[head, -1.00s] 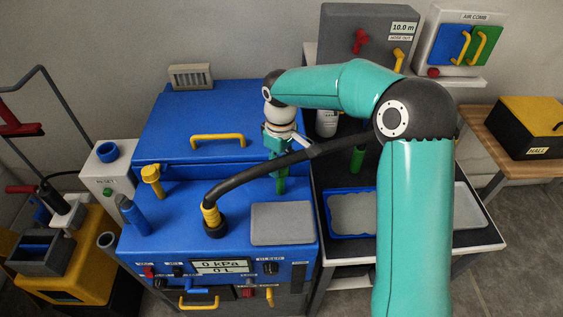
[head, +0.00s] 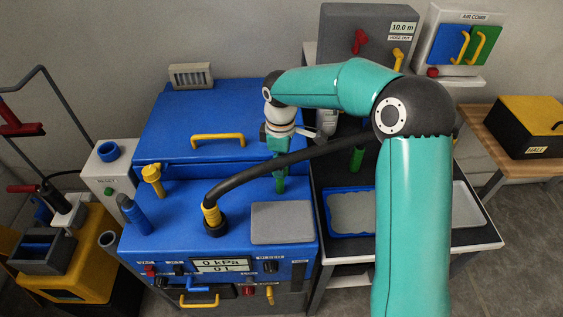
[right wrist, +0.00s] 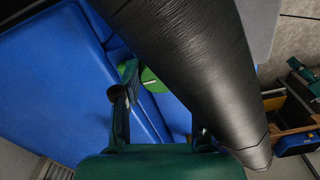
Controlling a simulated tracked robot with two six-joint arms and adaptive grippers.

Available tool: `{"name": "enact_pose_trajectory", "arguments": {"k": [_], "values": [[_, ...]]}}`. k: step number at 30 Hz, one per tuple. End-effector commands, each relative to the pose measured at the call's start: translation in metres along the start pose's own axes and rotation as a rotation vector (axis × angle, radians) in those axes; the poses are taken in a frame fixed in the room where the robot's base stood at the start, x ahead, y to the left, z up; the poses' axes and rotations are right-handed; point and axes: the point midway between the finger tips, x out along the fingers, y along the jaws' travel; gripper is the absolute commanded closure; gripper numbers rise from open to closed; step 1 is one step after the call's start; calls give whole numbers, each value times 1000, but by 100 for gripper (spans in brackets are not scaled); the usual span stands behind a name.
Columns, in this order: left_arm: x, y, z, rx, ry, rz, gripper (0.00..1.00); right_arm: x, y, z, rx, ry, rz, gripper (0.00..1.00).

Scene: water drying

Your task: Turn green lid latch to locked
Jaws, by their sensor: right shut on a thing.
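The green lid latch (right wrist: 153,80) shows in the right wrist view as a round green disc with a pale line, on the edge of the blue machine. The black hose hides part of it. My right gripper (head: 280,187) points down at the right side of the blue machine (head: 285,205), beside the blue lid (head: 190,115) with its yellow handle (head: 218,140). The latch cannot be made out in the head view. My left gripper is out of view.
A thick black hose (head: 270,165) arches from a yellow collar (head: 211,215) past my right gripper. A grey pad (head: 282,222) lies on the machine top. A blue tray (head: 335,226) and a green cylinder (head: 357,158) stand on the black bench to the right.

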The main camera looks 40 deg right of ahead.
Motion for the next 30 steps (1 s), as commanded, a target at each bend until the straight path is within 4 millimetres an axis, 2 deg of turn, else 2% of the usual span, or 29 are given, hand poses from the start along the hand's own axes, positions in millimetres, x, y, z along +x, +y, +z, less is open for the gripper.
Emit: {"name": "enact_pose_trajectory", "arguments": {"k": [6,7,11,23,26,30], "values": [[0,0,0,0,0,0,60,0,-1,1,-3,-4,-3,93],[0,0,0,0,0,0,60,0,-1,1,-3,-4,-3,55],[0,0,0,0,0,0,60,0,-1,0,-2,-3,-2,33],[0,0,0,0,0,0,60,-4,0,0,0,0,1,33],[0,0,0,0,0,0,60,-13,0,-1,0,1,2,33],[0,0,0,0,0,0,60,-37,0,-1,0,2,4,33]]}}
